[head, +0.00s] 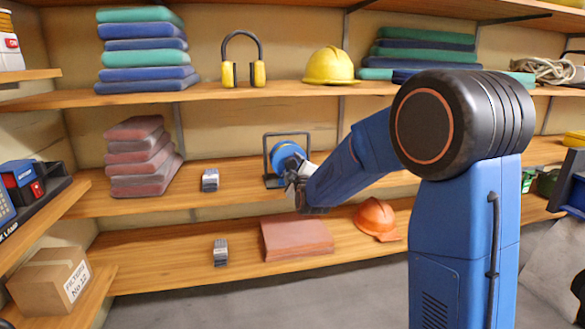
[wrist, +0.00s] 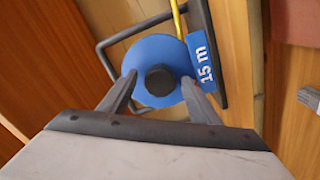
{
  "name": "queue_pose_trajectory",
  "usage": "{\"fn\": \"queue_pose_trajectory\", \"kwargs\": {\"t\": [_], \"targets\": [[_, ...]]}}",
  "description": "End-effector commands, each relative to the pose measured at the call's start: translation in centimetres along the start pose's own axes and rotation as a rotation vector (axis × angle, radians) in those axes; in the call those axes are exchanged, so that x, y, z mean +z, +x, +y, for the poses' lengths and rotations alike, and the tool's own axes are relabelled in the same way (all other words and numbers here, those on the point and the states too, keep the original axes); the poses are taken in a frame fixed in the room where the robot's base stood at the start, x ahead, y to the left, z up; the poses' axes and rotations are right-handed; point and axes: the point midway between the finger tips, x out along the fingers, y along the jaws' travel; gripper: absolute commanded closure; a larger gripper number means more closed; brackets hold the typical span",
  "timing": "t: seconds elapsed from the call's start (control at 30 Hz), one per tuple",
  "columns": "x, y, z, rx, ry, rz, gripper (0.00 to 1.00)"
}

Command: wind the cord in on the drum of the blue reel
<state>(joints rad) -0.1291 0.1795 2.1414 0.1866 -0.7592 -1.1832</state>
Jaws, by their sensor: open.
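The blue reel (head: 286,156) stands in a dark frame on the middle shelf. In the wrist view the blue drum (wrist: 152,52) has a dark knob (wrist: 160,80) at its middle. A yellow cord (wrist: 178,18) runs from the drum's edge toward the top of the picture. A blue label reading "15 m" (wrist: 203,62) is on the frame beside the drum. My gripper (wrist: 158,82) is open, with one finger on each side of the knob, in front of the drum. I cannot tell whether the fingers touch the drum. In the head view my gripper (head: 296,180) partly hides the reel.
A small grey object (head: 210,180) and folded pink cloths (head: 140,160) are left of the reel on the same shelf. Below are a flat reddish stack (head: 296,238) and an orange helmet (head: 377,218). A yellow helmet (head: 330,66) and ear defenders (head: 243,60) sit above.

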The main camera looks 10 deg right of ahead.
Motion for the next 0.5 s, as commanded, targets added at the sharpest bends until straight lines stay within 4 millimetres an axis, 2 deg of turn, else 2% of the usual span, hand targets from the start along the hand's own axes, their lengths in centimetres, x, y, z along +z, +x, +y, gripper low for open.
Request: {"fn": "queue_pose_trajectory", "kwargs": {"t": [0.33, 0.37, 0.5], "targets": [[0.04, 0.45, -0.05, -0.001, 0.0, -0.001, 0.43], [0.03, 0.44, -0.05, -0.001, 0.0, -0.001, 0.45], [0.03, 0.43, -0.05, -0.001, 0.0, -0.001, 0.79]]}}
